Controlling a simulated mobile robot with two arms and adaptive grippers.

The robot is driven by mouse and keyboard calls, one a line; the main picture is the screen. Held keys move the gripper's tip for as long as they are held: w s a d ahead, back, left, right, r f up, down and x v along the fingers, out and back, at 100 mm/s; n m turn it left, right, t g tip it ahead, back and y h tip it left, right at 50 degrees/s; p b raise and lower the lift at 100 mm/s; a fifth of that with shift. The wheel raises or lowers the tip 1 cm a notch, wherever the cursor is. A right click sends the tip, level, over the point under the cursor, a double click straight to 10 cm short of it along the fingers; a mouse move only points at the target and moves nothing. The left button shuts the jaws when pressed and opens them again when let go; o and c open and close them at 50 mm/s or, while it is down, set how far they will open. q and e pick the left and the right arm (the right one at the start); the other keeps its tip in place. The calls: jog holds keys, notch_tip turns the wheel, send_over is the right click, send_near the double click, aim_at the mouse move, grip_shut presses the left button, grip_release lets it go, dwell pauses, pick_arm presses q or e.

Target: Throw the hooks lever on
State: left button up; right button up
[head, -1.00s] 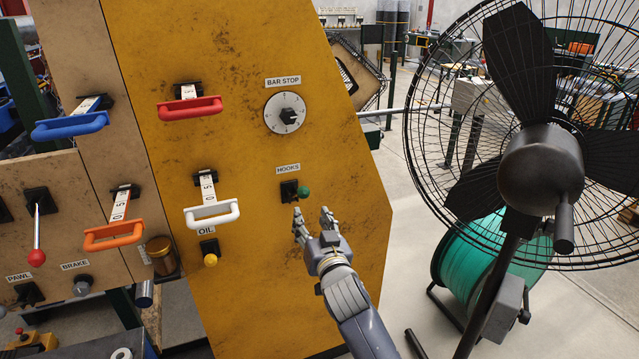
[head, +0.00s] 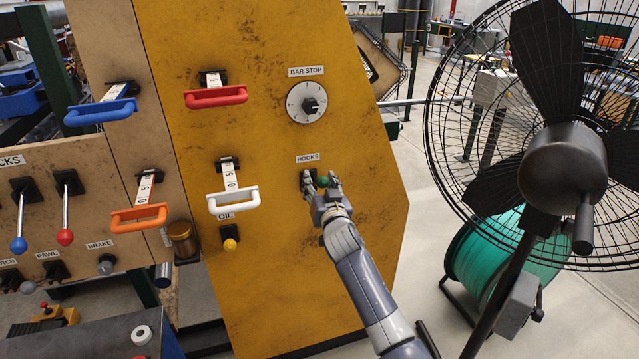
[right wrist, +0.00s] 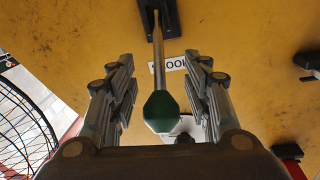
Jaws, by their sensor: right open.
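The hooks lever has a green knob (head: 321,182) on a short metal rod, mounted on the yellow panel (head: 370,125) under the HOOKS label (head: 308,158). In the right wrist view the green knob (right wrist: 162,111) and its rod (right wrist: 158,60) stand between the two fingers. My right gripper (head: 322,182) is open at the lever, one finger on each side of the knob. In the right wrist view a gap shows between the knob and each finger of the gripper (right wrist: 162,100). The lever's black base is partly hidden by a finger in the head view. My left gripper is not in view.
A BAR STOP dial (head: 307,103) is above the lever. Red (head: 216,97) and white (head: 233,201) handles and a yellow OIL knob (head: 230,244) are to the left. A large caged fan (head: 562,165) stands to the right, with a teal reel (head: 490,250) behind it.

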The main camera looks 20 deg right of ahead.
grip_shut()
dwell(0.5)
